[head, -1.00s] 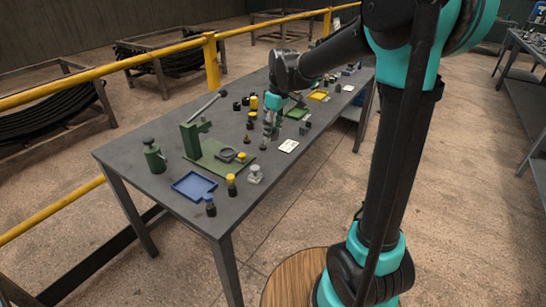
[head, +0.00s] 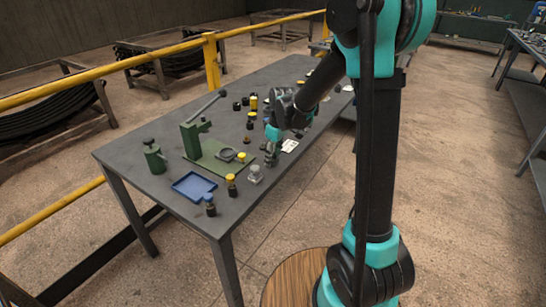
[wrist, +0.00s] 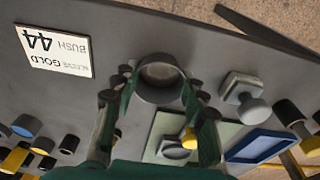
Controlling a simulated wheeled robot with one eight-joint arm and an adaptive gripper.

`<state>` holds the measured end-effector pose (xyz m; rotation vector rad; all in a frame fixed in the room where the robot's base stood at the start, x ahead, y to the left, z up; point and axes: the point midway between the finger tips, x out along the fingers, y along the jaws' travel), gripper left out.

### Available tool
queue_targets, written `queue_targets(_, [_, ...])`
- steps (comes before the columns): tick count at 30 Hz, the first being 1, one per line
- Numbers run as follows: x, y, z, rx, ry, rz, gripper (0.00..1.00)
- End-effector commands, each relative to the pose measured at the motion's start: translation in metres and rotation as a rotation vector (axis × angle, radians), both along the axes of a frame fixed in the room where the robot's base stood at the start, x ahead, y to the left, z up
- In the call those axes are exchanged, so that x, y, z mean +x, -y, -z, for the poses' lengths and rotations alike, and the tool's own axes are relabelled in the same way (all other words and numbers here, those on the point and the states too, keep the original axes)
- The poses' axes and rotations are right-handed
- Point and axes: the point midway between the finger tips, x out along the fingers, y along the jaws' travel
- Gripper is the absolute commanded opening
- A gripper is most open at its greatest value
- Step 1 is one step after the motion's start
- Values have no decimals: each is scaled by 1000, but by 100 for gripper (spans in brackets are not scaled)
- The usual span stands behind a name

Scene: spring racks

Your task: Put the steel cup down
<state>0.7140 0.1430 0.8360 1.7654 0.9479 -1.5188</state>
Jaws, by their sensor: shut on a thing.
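The steel cup (wrist: 160,80) is a grey, open-topped round cup between the fingertips of my gripper (wrist: 163,95) in the wrist view. The fingers are shut on its two sides and its open mouth shows empty. In the head view my gripper (head: 271,153) points down over the right edge part of the grey table (head: 240,196), between the green press and the white card. The cup is mostly hidden there by the gripper. I cannot tell whether its base touches the table.
A white card (head: 290,146) lies on one side of the gripper. A grey knobbed part (head: 255,174), a blue tray (head: 178,187) and the green press (head: 191,141) stand on the other. Several black and yellow parts stand further back. Bare table shows around the cup.

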Motion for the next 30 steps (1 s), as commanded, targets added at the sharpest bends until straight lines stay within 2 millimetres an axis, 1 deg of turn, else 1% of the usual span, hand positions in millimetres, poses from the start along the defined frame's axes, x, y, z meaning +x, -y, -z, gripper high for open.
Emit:
queue_targets(5, [0, 0, 3, 0, 0, 0, 12])
queue_targets(6, [0, 0, 2, 0, 0, 0, 46])
queue_targets(10, [0, 0, 2, 0, 0, 0, 62])
queue_targets(19, [0, 0, 2, 0, 0, 0, 63])
queue_targets(22, [-1, 0, -3, 0, 0, 0, 63])
queue_targets(26, [-2, 3, -20, 0, 0, 0, 63])
queue_targets(30, [-4, 6, -47, 0, 0, 0, 63])
